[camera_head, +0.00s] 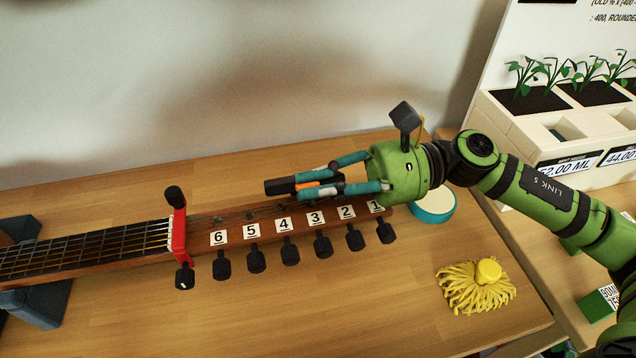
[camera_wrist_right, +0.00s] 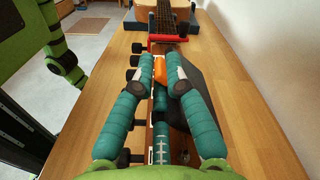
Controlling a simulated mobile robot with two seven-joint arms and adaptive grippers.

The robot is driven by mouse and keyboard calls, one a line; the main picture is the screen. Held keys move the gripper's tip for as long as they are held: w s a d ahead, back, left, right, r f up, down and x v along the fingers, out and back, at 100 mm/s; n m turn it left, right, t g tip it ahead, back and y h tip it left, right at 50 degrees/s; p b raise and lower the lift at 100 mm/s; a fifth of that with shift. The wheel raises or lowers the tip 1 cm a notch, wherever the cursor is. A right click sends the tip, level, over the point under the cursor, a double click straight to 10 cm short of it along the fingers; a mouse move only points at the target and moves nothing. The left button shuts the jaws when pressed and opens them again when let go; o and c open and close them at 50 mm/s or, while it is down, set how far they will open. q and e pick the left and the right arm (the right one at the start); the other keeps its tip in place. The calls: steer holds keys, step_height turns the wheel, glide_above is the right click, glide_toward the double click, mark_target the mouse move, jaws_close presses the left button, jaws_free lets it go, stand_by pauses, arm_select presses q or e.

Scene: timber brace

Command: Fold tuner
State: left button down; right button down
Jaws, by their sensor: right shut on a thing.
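A guitar neck (camera_head: 80,253) lies across the wooden table, with its headstock (camera_head: 270,232) toward the right. Black tuning pegs (camera_head: 289,252) stick out along the near edge, beside white labels numbered 6 to 1. My right gripper (camera_head: 312,184) reaches in from the right above the headstock. Its teal fingers are shut on the tuner, a small black-and-orange device (camera_head: 279,186). In the right wrist view, its orange part (camera_wrist_right: 160,71) sits between the fingertips and a dark flat panel (camera_wrist_right: 207,82) extends to the right. The fingers partly hide it. My left gripper is not in view.
A red clamp (camera_head: 180,233) with black ends crosses the neck. A blue-rimmed round container (camera_head: 434,207) stands behind the wrist, and a yellow mop-like object (camera_head: 477,285) lies at the front right. Planters (camera_head: 545,115) stand at right.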

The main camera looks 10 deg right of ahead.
steer(key=c, duration=1.3)
jaws_free()
steer(key=d, duration=1.2)
steer(key=shift+w, duration=0.1)
